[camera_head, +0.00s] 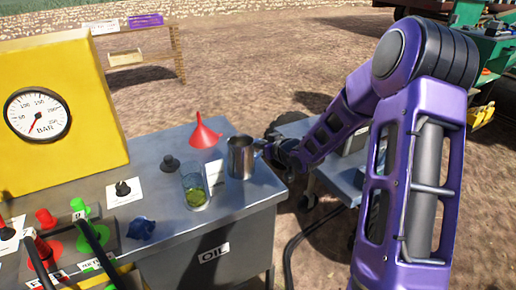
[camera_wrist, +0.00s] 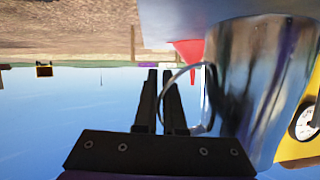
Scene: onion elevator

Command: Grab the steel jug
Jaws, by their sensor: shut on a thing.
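The steel jug (camera_head: 241,157) stands upright near the right end of the grey metal table, its handle on the right side. My gripper (camera_head: 266,147) reaches in from the right at the handle. In the wrist view the jug (camera_wrist: 262,85) fills the right side, upside down in the picture. There my gripper (camera_wrist: 166,82) has its two dark fingers close together on the jug's handle (camera_wrist: 205,112). The exact contact at the fingertips is partly hidden.
A red funnel (camera_head: 204,133) stands behind the jug. A glass with green contents (camera_head: 194,190) and a white card (camera_head: 215,176) are left of it. A yellow gauge box (camera_head: 70,110) stands at the left. The table's right edge (camera_head: 275,185) is close to the jug.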

